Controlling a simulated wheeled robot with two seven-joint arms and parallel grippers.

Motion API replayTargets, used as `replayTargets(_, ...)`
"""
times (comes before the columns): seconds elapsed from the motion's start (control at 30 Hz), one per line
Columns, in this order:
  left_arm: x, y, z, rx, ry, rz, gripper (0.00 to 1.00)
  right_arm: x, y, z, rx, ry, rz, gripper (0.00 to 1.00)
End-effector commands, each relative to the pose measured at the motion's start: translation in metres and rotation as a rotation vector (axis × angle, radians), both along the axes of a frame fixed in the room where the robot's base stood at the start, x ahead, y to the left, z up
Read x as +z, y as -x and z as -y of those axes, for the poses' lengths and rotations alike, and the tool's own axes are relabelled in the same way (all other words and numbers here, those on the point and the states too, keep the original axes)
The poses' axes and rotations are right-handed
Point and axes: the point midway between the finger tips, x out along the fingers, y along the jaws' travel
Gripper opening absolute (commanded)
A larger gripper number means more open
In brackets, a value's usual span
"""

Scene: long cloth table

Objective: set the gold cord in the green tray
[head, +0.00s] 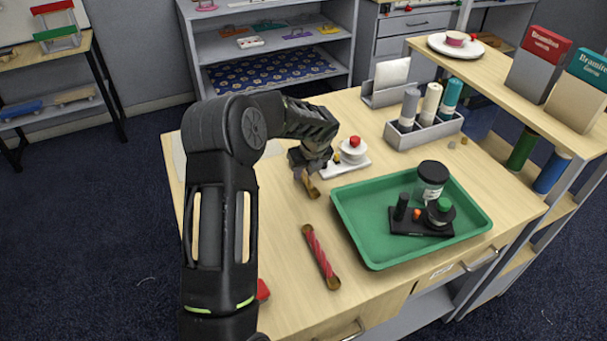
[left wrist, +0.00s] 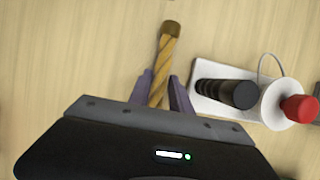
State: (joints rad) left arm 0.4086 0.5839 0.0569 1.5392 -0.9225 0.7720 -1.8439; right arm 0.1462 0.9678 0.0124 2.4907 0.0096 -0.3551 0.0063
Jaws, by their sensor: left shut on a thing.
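The gold cord (left wrist: 164,62) is a twisted gold stick with a brown end cap, held between the purple fingers of my left gripper (left wrist: 160,92) in the left wrist view. In the head view the gold cord (head: 312,190) shows below my left gripper (head: 306,175), left of the green tray. I cannot tell whether it touches the table. The green tray (head: 375,252) lies on the table to the right. It holds a black-lidded jar (head: 432,178) and a black stand (head: 405,229) with a green-topped spool. My right gripper is not in view.
A red twisted cord (head: 320,255) lies left of the tray. A white stand (head: 345,168) with a red knob is just behind the tray and beside my left gripper; it also shows in the left wrist view (left wrist: 215,106). A grey rack (head: 424,134) of rolls stands behind.

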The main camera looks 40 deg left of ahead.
Motion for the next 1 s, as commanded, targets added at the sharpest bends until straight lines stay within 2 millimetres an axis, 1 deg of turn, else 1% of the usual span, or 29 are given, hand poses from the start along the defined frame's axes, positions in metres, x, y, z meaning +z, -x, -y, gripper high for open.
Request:
replayTargets(0.17, 0.005, -0.001, 0.000, -0.001, -0.001, 0.003, 0.00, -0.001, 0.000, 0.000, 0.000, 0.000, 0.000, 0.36)
replayTargets(0.27, 0.015, -0.001, 0.000, -0.001, -0.002, 0.003, 0.00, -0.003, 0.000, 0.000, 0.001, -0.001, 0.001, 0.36)
replayTargets(0.37, 0.031, -0.001, -0.001, 0.000, -0.002, 0.005, 0.00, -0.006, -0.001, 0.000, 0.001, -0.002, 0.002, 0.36)
replayTargets(0.6, 0.078, -0.001, 0.000, 0.000, -0.001, 0.006, 0.00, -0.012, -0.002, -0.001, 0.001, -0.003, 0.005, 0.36)
replayTargets(0.7, 0.091, -0.001, 0.000, 0.000, 0.000, 0.004, 0.00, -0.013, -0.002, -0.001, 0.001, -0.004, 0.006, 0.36)
replayTargets(0.8, 0.099, 0.000, 0.000, 0.000, 0.000, 0.001, 0.00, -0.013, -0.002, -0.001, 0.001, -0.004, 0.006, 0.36)
replayTargets(1.0, 0.101, 0.000, 0.000, -0.001, 0.000, 0.000, 0.00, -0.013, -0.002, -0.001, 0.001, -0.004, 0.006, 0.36)
